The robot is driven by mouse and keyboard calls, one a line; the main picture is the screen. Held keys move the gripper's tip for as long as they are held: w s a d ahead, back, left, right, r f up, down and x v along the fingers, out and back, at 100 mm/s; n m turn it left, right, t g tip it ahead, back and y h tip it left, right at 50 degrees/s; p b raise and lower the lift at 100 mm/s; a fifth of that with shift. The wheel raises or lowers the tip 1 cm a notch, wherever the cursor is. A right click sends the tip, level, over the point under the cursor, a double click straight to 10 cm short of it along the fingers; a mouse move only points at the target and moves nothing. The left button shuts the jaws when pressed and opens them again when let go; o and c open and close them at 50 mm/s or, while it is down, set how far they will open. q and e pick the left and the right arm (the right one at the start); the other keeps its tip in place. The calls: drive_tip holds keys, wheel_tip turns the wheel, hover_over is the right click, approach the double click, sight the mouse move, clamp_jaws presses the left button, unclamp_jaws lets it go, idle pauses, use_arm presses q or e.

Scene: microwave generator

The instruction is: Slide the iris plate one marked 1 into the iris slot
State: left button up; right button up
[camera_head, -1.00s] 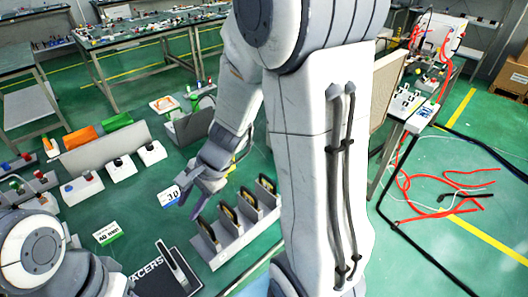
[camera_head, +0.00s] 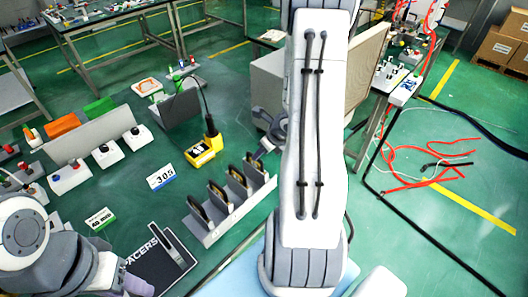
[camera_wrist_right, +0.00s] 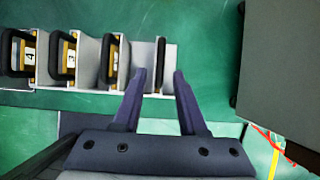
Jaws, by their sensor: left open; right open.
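Several iris plates with black handles stand upright in a grey rack (camera_head: 213,236). In the right wrist view, labels 4 and 3 can be read on the plate marked 4 (camera_wrist_right: 28,55) and the plate marked 3 (camera_wrist_right: 69,58). The rightmost plate (camera_wrist_right: 160,52) is seen nearly edge-on and its number cannot be read. My right gripper (camera_wrist_right: 158,80) is open and empty, its fingers pointing at the rack's right end, on either side of that plate's line. It also shows at the rack's far end in the head view (camera_head: 264,152). My left gripper (camera_head: 136,287) is open at the bottom left. I cannot make out the iris slot.
A large grey box (camera_head: 268,78) stands behind my right arm. Red cables (camera_head: 430,170) lie at right.

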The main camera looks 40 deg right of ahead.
drive_tip(key=shift+b+x, duration=2.15)
drive_tip(key=shift+x, duration=0.95)
drive_tip(key=shift+c, duration=0.3)
clamp_jaws()
wheel_tip(320, 180, up, 12)
drive_tip(key=p, duration=1)
idle(0.5)
drive_tip(key=shift+f, duration=0.2)
